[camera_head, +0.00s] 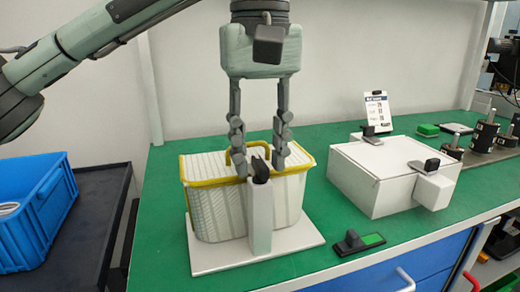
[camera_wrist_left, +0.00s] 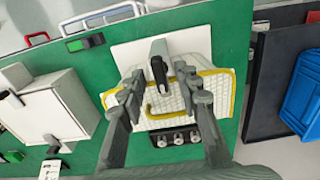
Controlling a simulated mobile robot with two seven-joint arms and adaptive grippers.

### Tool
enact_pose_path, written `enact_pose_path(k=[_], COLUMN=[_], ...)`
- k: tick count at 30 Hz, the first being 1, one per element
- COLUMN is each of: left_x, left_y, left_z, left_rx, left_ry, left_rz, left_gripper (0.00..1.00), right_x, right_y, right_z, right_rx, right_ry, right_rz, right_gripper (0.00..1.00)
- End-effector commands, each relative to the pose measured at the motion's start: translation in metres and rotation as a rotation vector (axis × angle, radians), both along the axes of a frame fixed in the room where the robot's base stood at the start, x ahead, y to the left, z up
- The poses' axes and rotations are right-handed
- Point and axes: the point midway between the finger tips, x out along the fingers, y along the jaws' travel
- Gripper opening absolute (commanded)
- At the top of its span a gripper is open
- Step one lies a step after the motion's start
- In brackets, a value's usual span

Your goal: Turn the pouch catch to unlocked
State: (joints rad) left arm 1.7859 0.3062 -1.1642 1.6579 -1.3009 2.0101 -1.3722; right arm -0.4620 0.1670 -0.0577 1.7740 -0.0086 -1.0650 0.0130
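The pouch (camera_head: 215,205) is a white, ribbed, basket-like body with yellow edging and a yellow handle, standing on a white base plate. A black catch (camera_head: 260,170) sits on top of a white post at the pouch's front. In the left wrist view the catch (camera_wrist_left: 158,65) lies between and slightly beyond my fingertips. My left gripper (camera_head: 259,168) points down over the pouch, open, with one finger on each side of the catch. I cannot tell whether either finger touches the catch or pouch. My right gripper is not in view.
A white box (camera_head: 380,195) with black levers stands to the right. A black-and-green switch (camera_head: 358,242) lies near the front edge. A small sign (camera_head: 377,110) and black knobs (camera_head: 485,132) are behind. A blue crate (camera_head: 35,212) sits on a dark cart at left.

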Motion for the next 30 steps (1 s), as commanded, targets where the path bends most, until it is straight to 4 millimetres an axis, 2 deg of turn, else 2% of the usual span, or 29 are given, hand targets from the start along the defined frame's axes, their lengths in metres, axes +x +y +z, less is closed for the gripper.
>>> enact_pose_path(k=[1,9,20,30], left_x=[0.0001,0.0001,0.0001,0.0005], left_y=[0.0,0.0,0.0,0.0001], left_z=[0.0002,0.0003,0.0004,0.0002], left_rx=[0.0,0.0,0.0,0.001], left_ry=[0.0,0.0,0.0,0.0], left_rz=[0.0,0.0,0.018,0.201], left_gripper=[0.32,0.0,0.0,0.0], right_x=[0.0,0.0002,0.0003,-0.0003], right_y=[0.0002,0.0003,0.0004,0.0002], right_z=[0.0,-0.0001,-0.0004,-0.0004], right_rx=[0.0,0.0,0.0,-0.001], right_ry=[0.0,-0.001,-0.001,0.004], right_rz=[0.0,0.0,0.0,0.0], right_gripper=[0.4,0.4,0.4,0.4])
